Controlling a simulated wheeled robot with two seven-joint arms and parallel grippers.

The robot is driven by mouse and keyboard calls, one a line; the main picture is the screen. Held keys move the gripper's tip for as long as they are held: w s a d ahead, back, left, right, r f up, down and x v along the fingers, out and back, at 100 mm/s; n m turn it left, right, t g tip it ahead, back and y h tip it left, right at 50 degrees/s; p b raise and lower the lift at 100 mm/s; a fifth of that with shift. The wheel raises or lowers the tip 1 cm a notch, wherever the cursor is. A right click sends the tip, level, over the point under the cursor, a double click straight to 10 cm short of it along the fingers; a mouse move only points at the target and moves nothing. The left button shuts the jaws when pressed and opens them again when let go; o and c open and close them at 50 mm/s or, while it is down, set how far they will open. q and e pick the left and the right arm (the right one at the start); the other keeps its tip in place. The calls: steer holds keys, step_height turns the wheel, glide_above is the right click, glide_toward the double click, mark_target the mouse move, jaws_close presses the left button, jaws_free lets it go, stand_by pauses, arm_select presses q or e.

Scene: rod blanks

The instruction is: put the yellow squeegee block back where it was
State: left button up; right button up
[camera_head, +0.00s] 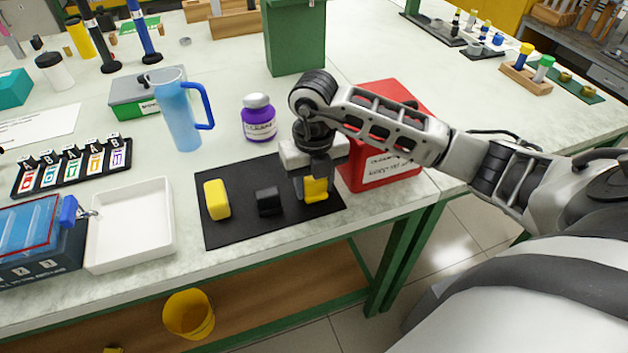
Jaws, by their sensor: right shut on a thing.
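My right gripper (314,187) points down over the right part of a black mat (238,234). It is shut on a yellow block (317,192), partly hidden between the fingers. The block is low, at or just above the mat; I cannot tell if it touches. A second yellow block (217,199) stands on the left part of the mat. A small black block (269,201) sits between the two. I cannot tell from shape alone which yellow one is the squeegee block. My left gripper is not in view.
A red container (390,97) stands close behind and right of my gripper. A purple-labelled jar (258,118) and blue jug (178,118) stand behind the mat. A white tray (131,258) lies left of it. The table's front edge is close to the mat.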

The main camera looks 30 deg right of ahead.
steer(key=shift+f, duration=0.2)
steer(key=o, duration=0.9)
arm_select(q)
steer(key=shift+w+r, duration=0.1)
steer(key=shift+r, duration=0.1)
arm_select(e)
steer(key=shift+o, duration=0.2)
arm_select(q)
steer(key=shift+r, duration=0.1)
arm_select(e)
steer(key=shift+r, duration=0.1)
steer(key=shift+r, duration=0.5)
step_height(320, 180, up, 11)
steer(key=shift+r, duration=0.15)
steer(key=shift+s, duration=0.1)
